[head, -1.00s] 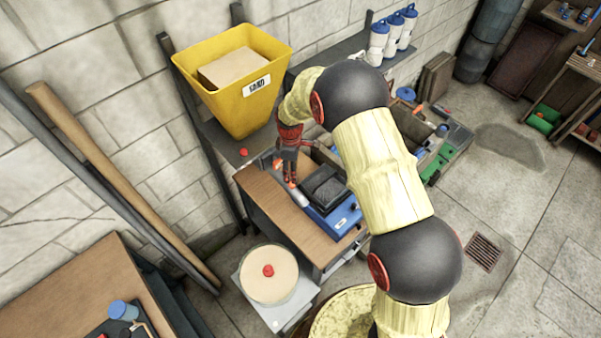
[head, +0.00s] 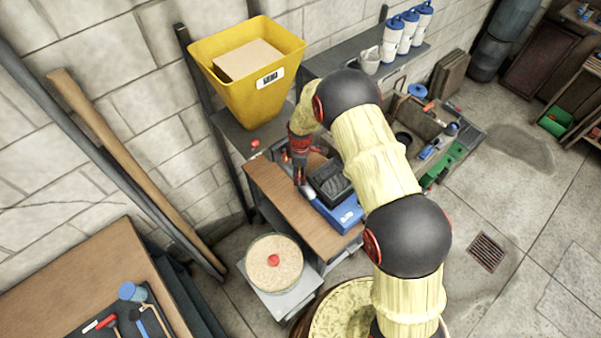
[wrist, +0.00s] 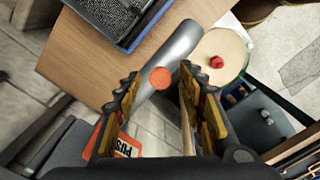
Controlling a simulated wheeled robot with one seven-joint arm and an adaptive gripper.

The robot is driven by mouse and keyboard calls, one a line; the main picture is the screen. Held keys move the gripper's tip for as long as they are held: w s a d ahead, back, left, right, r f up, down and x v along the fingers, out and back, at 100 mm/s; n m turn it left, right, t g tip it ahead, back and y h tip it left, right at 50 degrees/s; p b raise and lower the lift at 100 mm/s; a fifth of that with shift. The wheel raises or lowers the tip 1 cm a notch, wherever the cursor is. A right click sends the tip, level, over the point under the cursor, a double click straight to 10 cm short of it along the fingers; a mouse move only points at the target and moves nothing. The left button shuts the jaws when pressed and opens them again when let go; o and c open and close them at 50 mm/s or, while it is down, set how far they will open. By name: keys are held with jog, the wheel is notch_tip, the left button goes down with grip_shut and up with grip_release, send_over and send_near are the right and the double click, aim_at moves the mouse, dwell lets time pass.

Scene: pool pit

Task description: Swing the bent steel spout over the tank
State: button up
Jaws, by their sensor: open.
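The bent steel spout (wrist: 183,45) is a smooth grey tube with an orange-red disc on it, beside the wooden bench top in the wrist view. My gripper (wrist: 160,64) is open, with its two dark and yellow fingers on either side of the tube. I cannot tell whether either finger touches it. In the head view my gripper (head: 300,178) points down at the bench and mostly hides the spout. A blue box (head: 346,213) with a dark top stands beside it on the bench; it also shows in the wrist view (wrist: 150,22). I cannot tell which vessel is the tank.
A round pale-topped vessel (head: 273,250) with a red knob stands on a grey stand below the bench (head: 280,199). Long poles (head: 125,150) lean at left. Open floor lies at right.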

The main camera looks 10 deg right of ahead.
jog(key=shift+c, duration=1.3)
jog(key=c, duration=0.7)
grip_shut()
